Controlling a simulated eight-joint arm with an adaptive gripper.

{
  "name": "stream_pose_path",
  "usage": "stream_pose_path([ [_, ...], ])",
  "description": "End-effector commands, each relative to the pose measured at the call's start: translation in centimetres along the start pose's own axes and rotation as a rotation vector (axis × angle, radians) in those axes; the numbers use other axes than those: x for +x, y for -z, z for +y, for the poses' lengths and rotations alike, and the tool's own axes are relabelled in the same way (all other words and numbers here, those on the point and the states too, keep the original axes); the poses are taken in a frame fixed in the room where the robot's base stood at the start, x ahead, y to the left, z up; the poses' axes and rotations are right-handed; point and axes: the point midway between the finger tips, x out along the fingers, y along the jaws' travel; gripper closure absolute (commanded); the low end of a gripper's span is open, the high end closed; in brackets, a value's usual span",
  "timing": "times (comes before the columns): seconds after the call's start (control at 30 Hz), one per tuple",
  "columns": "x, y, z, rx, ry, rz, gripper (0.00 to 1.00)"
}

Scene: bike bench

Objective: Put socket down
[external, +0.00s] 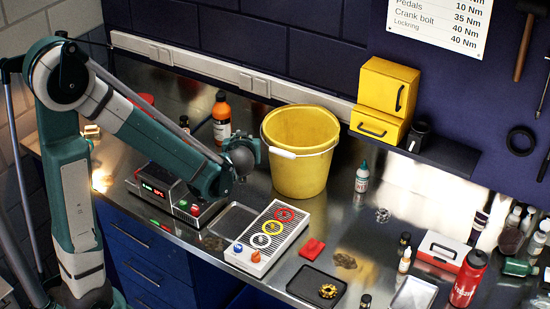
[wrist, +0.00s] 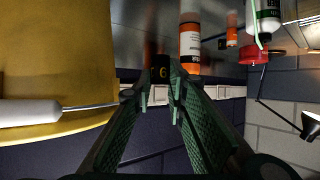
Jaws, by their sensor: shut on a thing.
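My gripper (external: 250,152) is raised above the bench between the orange bottle and the yellow bucket. In the wrist view my gripper (wrist: 160,92) has its fingertips closed around a dark socket (wrist: 161,70) with a yellow mark that looks like a 6. The socket sits at the fingertips, clear of the bench as far as I can tell. I cannot make it out in the external view.
The yellow bucket (external: 300,165) stands just right of my gripper; the orange bottle (external: 221,118) stands behind it. Below are a digital box (external: 160,190), a shallow grey tray (external: 234,220) and a ringed white board (external: 262,262). A dark tray (external: 305,283) holds a gold gear.

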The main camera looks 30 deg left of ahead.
Motion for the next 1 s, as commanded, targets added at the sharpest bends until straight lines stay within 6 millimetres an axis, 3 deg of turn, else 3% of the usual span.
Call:
stream_pose_path([
  [0.27,-0.8,1.6,0.0,0.0,0.0,0.0,0.97],
  [0.9,-4.8,9.7,-0.1,0.0,0.0,0.0,0.97],
  [1.0,-5.4,9.5,1.4,0.009,-0.019,0.0,0.97],
])
